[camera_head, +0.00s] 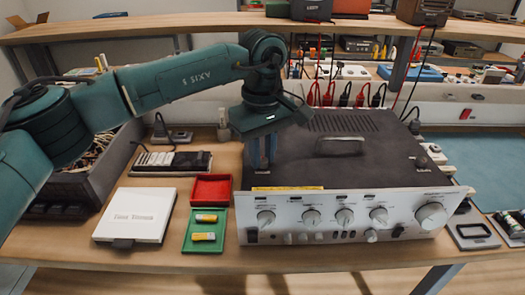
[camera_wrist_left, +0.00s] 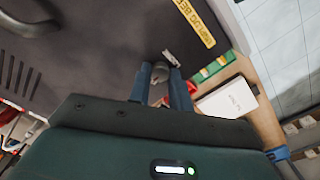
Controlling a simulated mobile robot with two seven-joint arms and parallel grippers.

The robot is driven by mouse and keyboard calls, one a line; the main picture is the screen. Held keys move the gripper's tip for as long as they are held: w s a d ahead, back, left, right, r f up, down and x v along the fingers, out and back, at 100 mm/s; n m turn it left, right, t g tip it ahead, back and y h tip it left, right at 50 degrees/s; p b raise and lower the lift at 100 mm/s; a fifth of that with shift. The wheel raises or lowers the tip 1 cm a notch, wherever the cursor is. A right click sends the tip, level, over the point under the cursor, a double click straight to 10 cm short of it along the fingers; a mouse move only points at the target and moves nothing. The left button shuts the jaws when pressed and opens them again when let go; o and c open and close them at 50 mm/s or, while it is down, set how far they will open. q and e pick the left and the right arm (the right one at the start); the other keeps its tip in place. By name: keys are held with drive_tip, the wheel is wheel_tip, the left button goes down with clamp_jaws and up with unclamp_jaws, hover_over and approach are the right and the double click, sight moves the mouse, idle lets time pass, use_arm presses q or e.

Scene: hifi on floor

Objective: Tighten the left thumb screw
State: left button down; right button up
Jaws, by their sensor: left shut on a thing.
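The hifi (camera_head: 350,180) stands on the bench with its knobbed silver front facing me and a dark top. My left gripper (camera_head: 264,168) reaches down to the left part of its top. In the left wrist view its two blue fingers (camera_wrist_left: 160,80) are shut on the left thumb screw (camera_wrist_left: 160,70), a small grey knob between the tips. The fingers hide the screw in the head view. A small silver piece (camera_wrist_left: 171,58) lies close to the fingertips. My right gripper is not in view.
A white box (camera_head: 135,214), a green tray (camera_head: 204,231) with yellow-and-white pieces, and a red tray (camera_head: 211,190) lie left of the hifi. A handle (camera_head: 340,141) rises from its top. Cables and a shelf (camera_head: 190,27) are behind.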

sight(262, 160)
use_arm(q)
drive_tip(key=c, duration=1.3)
unclamp_jaws()
wheel_tip(262, 160, up, 13)
drive_tip(key=shift+r, duration=0.1)
